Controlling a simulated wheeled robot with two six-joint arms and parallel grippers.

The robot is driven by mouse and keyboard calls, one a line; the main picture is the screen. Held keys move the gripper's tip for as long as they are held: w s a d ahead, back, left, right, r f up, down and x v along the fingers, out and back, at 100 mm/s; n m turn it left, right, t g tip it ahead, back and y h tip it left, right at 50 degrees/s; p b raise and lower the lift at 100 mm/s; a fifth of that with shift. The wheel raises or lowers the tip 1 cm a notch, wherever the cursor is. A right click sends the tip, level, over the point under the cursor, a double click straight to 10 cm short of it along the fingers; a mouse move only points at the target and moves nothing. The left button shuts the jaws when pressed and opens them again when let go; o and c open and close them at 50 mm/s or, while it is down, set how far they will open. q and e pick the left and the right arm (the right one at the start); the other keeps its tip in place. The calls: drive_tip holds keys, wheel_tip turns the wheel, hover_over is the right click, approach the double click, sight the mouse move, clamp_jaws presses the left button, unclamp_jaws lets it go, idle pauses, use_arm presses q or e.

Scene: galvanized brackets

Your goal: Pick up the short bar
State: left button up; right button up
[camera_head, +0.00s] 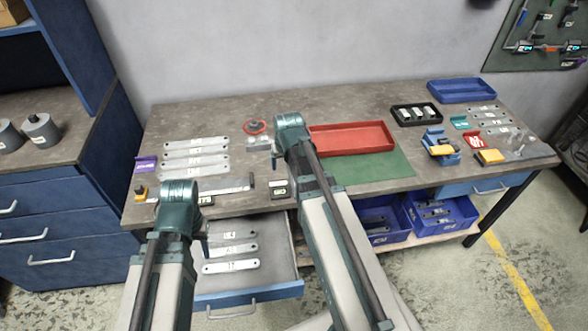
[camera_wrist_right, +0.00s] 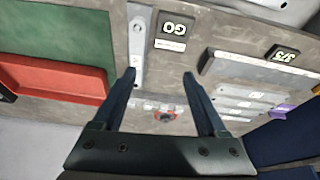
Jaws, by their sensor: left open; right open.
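A short pale bar (camera_wrist_right: 139,45) with a hole near its end lies flat beside a black GO block (camera_wrist_right: 174,31) in the right wrist view. In the head view my right arm hides this bar, while the GO block (camera_head: 279,190) shows. My right gripper (camera_wrist_right: 160,73) is open and empty, above the table, with its fingertips apart from the bar and a little to its side. My left gripper (camera_head: 204,238) is mostly hidden behind its own arm over the open drawer; only a dark sliver of it shows.
Several longer labelled bars (camera_head: 195,156) lie at the table's left. A red tray (camera_head: 350,139) stands by a green mat (camera_head: 370,168). A red ring-shaped part (camera_head: 255,127) lies behind. The open drawer (camera_head: 280,262) holds more bars. Blue bins (camera_head: 440,212) sit below.

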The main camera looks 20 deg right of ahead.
drive_tip(key=w+d+m, duration=0.1)
drive_tip(key=w+d, duration=0.1)
drive_tip(key=d, duration=0.3)
drive_tip(key=shift+t, duration=0.3)
drive_tip(key=b+x, duration=0.7)
drive_tip(key=shift+f, duration=0.1)
drive_tip(key=shift+w+f+b, duration=0.15)
drive_tip(key=shift+f+b, duration=0.15)
drive_tip(key=shift+b, duration=0.15)
drive_tip(key=b+x, duration=0.5)
drive_tip(key=shift+d+f, duration=0.15)
drive_tip(key=shift+d, duration=0.25)
clamp_jaws()
